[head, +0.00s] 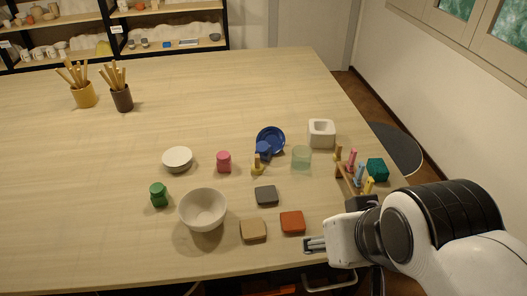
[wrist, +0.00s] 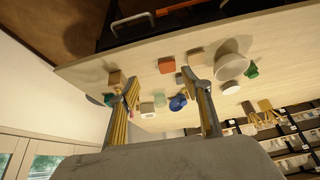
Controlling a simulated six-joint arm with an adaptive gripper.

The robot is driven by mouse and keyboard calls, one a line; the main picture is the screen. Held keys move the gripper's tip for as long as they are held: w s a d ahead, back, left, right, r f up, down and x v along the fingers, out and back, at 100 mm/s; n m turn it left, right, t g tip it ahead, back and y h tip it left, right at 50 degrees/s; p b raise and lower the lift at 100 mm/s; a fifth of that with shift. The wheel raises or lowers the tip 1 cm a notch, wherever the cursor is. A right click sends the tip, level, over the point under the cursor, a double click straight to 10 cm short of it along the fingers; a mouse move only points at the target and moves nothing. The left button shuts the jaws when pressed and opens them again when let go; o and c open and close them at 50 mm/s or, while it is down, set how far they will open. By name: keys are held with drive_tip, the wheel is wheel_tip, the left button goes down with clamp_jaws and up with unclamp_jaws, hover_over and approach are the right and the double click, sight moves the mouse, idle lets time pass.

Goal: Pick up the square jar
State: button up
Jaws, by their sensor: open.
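The square jar (head: 321,133) is a white, square-sided pot with an opening in its top, standing upright toward the back right of the group on the table. In the wrist view the white jar (wrist: 148,109) shows small between my fingers, some distance beyond them. My gripper (head: 315,244) is at the table's near edge, well in front of the jar and apart from it. In the wrist view my gripper (wrist: 160,82) has its two fingers spread wide with nothing held between them.
A pale green glass (head: 301,158) and a blue dish (head: 271,140) stand left of the jar. A wooden rack with coloured pegs (head: 352,170) and a teal block (head: 377,169) are nearer right. Orange (head: 292,222) and tan (head: 253,230) tiles lie near my gripper.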

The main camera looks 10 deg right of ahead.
drive_tip(key=w+a+r+m+t+y, duration=0.1)
drive_tip(key=w+a+m+t, duration=0.1)
drive_tip(key=w+a+m, duration=0.5)
drive_tip(key=w+a+r+m+t+y, duration=0.1)
drive_tip(key=w+m, duration=0.4)
drive_tip(key=w, duration=0.6)
drive_tip(key=w+a+r+m+t+y, duration=0.1)
drive_tip(key=w+a+m+t, duration=0.1)
drive_tip(key=w+a+m, duration=0.35)
drive_tip(key=w+d+f+m+t+h, duration=0.2)
drive_tip(key=w+f+m+h, duration=0.15)
drive_tip(key=w+m, duration=0.75)
drive_tip(key=m+g+h, duration=0.1)
drive_tip(key=m+h, duration=0.5)
drive_tip(key=m, duration=0.6)
approach(265, 147)
drive_tip(key=w, duration=0.3)
drive_tip(key=shift+w+d+f, duration=0.1)
drive_tip(key=shift+d+f, duration=0.05)
drive_tip(key=shift+d, duration=0.05)
drive_tip(key=shift+d+f+m+h, duration=0.3)
drive_tip(key=shift+f+m+h, duration=0.15)
drive_tip(key=shift+m, duration=0.3)
drive_tip(key=shift+x, duration=1.15)
drive_tip(key=shift+f, duration=0.15)
